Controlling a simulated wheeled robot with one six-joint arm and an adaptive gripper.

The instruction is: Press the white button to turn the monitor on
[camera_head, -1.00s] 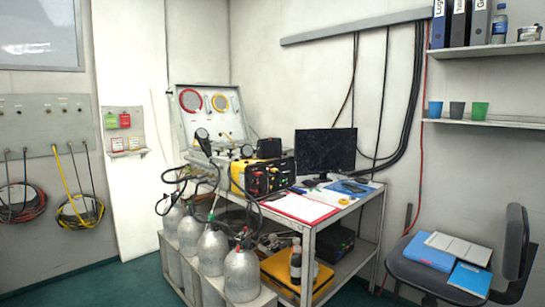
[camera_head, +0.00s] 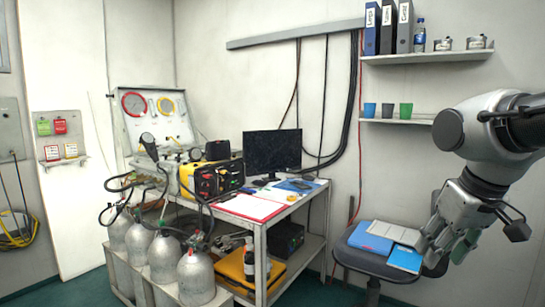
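The monitor (camera_head: 272,150) stands at the back of the metal table, and its screen is dark. I cannot make out a white button on it at this size. My gripper (camera_head: 447,250) is at the right, pointing down in front of the chair, well to the right of the monitor and apart from it. Its fingers overlap in this view, so their opening is unclear. I see nothing held in it.
The metal table (camera_head: 262,226) carries a yellow-black unit (camera_head: 212,179), a red-edged clipboard (camera_head: 250,207) and an open gauge case (camera_head: 155,115). Grey cylinders (camera_head: 164,258) stand at its left front. A chair (camera_head: 375,262) with blue folders stands right of the table. Floor shows between table and chair.

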